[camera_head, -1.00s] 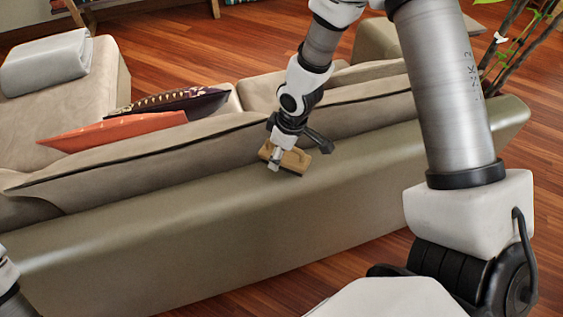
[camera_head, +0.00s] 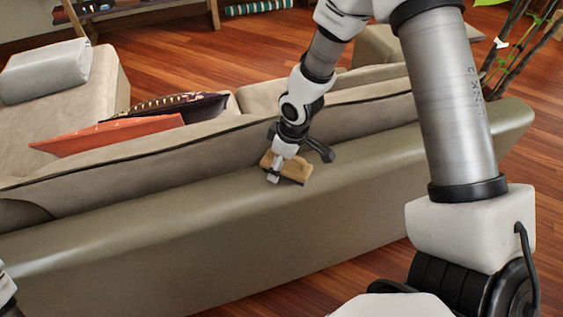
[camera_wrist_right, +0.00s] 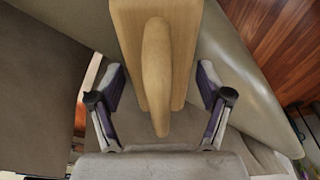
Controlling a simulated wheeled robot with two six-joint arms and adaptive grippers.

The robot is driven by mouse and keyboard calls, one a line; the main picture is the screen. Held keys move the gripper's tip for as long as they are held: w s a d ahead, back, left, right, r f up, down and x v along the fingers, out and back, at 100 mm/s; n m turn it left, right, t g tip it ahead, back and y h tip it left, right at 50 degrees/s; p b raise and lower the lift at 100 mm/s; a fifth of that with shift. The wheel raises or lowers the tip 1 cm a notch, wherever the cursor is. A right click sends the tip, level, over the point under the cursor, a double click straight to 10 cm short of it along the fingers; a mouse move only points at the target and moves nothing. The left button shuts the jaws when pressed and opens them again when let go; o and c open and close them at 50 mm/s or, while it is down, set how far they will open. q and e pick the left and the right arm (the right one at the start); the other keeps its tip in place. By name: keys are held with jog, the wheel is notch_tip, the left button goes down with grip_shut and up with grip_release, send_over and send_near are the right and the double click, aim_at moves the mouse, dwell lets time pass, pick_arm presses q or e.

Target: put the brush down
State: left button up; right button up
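The wooden brush (camera_head: 296,168) rests on the top ledge of the sofa back (camera_head: 190,205), near the middle of the head view. In the right wrist view the brush (camera_wrist_right: 181,45) shows its pale wooden body and a long rounded handle pointing towards the gripper. My right gripper (camera_head: 298,166) is at the brush. In the right wrist view its fingers (camera_wrist_right: 160,100) are spread on both sides of the handle, with gaps on each side. The underside of the brush is hidden. My left gripper is not in view; only a piece of my left arm shows at the lower left corner.
An orange cushion (camera_head: 110,135) and a dark patterned cushion (camera_head: 185,106) lie on the sofa seat. A folded grey blanket (camera_head: 45,70) lies further left. A plant (camera_head: 510,50) stands at the right. The ledge left of the brush is clear.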

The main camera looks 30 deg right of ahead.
jog(key=shift+r, duration=0.4)
jog(key=v, duration=1.1)
jog(key=shift+s+r+p, duration=0.15)
jog(key=shift+r+p, duration=0.15)
jog(key=shift+f, duration=0.1)
